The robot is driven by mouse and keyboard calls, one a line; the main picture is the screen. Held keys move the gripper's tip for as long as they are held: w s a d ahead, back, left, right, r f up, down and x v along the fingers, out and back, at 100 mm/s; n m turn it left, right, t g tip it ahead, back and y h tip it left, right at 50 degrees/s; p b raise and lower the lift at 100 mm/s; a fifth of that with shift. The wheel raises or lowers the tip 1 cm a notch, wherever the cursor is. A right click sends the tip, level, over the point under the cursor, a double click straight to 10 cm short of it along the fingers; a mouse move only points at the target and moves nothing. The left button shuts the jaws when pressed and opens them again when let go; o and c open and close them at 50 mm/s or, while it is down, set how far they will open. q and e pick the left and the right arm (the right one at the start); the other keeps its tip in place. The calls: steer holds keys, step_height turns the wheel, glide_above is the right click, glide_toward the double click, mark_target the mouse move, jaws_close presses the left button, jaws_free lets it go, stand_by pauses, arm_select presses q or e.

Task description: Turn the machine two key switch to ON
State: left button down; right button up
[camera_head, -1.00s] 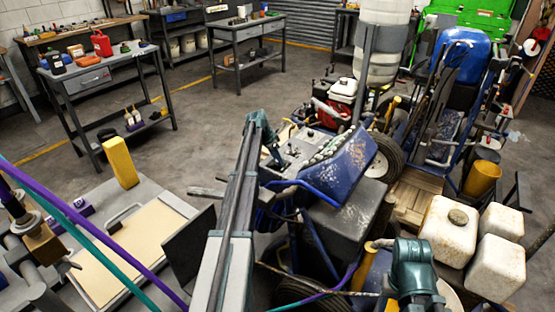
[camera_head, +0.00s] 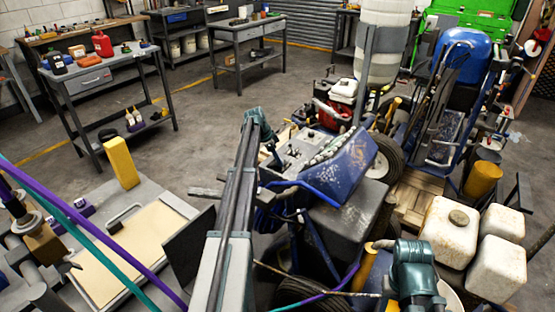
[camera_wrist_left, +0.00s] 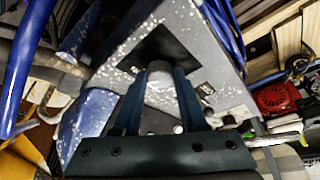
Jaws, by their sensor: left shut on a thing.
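The blue line striper (camera_head: 345,160) stands in the middle of the head view, its grey control panel (camera_head: 306,146) facing up. My left gripper (camera_head: 275,158) reaches the near left end of this panel. In the left wrist view its two dark fingers (camera_wrist_left: 158,92) are closed on a round grey key switch (camera_wrist_left: 159,69) set on a black plate (camera_wrist_left: 178,46) on the paint-speckled panel (camera_wrist_left: 215,60). The switch's markings and position are not readable. My right gripper does not show; only a teal joint of my right arm is in view at the lower right.
Blue handlebars (camera_head: 300,187) and a dark box (camera_head: 345,215) lie close beside my left arm. White jugs (camera_head: 450,232) stand at the right. A workbench (camera_head: 95,75) stands at the back left, with open floor (camera_head: 215,125) between.

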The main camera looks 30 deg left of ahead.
arm_select(q)
steer(key=shift+c, duration=2.2)
jaws_free()
steer(key=shift+r, duration=0.1)
steer(key=p+v, duration=1.2)
steer(key=v, duration=0.1)
steer(key=shift+r+p, duration=0.35)
steer(key=shift+p, duration=0.05)
